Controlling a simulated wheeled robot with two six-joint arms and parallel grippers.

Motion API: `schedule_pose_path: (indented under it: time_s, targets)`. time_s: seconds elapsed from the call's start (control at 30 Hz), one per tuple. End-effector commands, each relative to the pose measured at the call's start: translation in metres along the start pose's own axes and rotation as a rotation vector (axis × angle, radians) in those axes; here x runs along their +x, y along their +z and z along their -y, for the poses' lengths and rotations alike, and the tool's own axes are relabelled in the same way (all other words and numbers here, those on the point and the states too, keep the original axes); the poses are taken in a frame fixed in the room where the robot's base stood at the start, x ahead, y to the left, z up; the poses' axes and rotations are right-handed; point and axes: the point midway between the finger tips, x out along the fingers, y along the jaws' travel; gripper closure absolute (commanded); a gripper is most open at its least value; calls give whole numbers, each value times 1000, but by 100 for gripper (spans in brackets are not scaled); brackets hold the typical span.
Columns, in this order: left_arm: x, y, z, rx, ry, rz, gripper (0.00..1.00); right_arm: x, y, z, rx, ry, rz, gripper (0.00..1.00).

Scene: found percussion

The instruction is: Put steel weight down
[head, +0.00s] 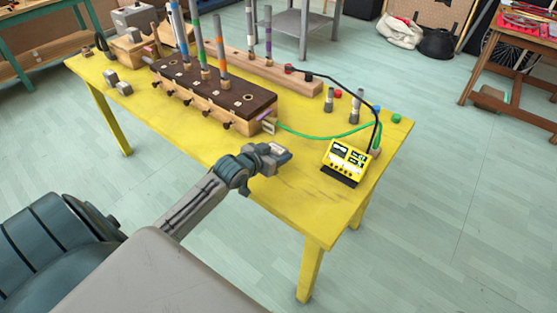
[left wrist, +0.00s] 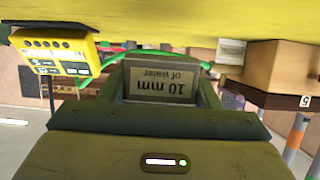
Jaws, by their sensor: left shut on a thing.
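My left gripper (head: 277,156) is low over the front part of the yellow table (head: 300,205), between the wooden chest and the yellow meter. In the left wrist view its jaws (left wrist: 163,88) are shut on a grey steel weight (left wrist: 161,84). In the head view the jaws mostly hide the weight. I cannot tell whether it touches the table. My right gripper is not in view.
A yellow meter (head: 346,157) stands right of the gripper, with a green cable (head: 320,136) behind it. A wooden chest (head: 205,108) with upright tubes stands behind left. Grey blocks (head: 117,83) sit at the far left. The table front near the gripper is bare.

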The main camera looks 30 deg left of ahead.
Motion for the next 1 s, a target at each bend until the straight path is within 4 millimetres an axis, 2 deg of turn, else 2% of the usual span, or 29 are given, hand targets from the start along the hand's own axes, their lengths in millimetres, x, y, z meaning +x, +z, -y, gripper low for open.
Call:
schedule_pose_path:
  time_s: [0.13,0.3,0.4,0.7,0.73,0.8,0.83,1.0]
  targets:
    - [4,-2,-7,-1,1,-2,76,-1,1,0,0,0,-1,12]
    - [14,23,-7,-3,0,2,76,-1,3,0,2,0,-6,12]
    - [17,31,-6,0,0,-1,76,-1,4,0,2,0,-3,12]
    - [18,33,-6,1,0,-1,76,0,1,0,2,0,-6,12]
    - [18,34,-6,1,0,0,42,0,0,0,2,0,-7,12]
    - [18,34,-6,1,0,0,28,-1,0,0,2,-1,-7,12]
    - [18,34,-6,1,0,0,22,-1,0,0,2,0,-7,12]
    - [18,34,-6,1,0,0,22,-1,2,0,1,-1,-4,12]
